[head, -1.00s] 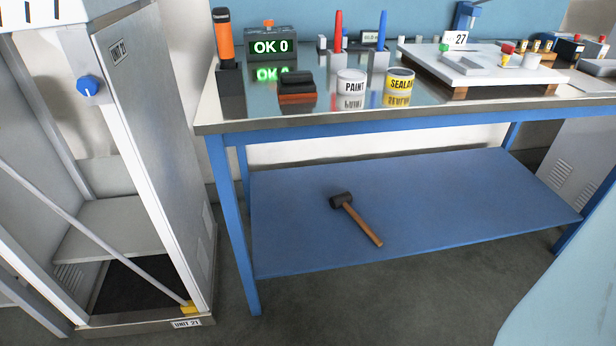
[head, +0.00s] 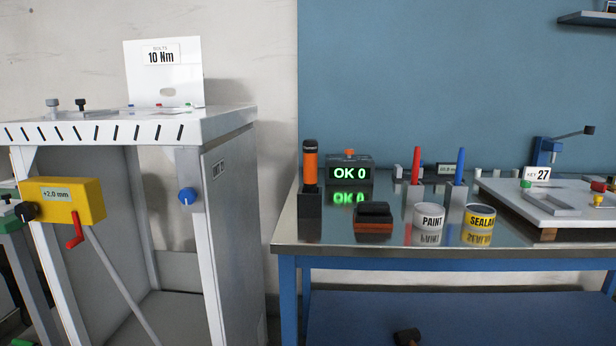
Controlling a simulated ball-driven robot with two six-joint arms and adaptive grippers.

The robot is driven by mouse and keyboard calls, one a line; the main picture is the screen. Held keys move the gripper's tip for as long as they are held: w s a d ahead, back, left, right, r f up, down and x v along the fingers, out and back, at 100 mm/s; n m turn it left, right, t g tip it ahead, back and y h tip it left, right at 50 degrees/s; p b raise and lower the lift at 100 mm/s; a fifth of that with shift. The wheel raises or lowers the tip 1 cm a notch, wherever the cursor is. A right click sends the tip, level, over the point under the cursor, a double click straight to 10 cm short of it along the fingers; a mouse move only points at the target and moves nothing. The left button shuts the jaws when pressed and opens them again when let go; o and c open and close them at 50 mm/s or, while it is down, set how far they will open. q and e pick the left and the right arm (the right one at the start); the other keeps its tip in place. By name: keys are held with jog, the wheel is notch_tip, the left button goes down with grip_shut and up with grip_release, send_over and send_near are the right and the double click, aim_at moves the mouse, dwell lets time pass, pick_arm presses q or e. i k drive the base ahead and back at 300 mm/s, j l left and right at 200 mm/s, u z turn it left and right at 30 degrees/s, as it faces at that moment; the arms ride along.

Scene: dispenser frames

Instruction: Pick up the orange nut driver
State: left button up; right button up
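The orange nut driver (head: 310,165) stands upright at the left end of the workbench in the head view. Its orange grip and black top show, and its lower end is hidden in a black holder (head: 310,202). Neither of my grippers is in the head view, so nothing is seen near the driver.
The grey dispenser frame (head: 222,190) stands left of the bench.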

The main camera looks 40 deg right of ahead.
aim_at(310, 146)
jog(key=i+z, duration=0.1)
jog(key=z, duration=0.65)
jog(key=i+j+z, duration=0.1)
jog(key=z, duration=0.3)
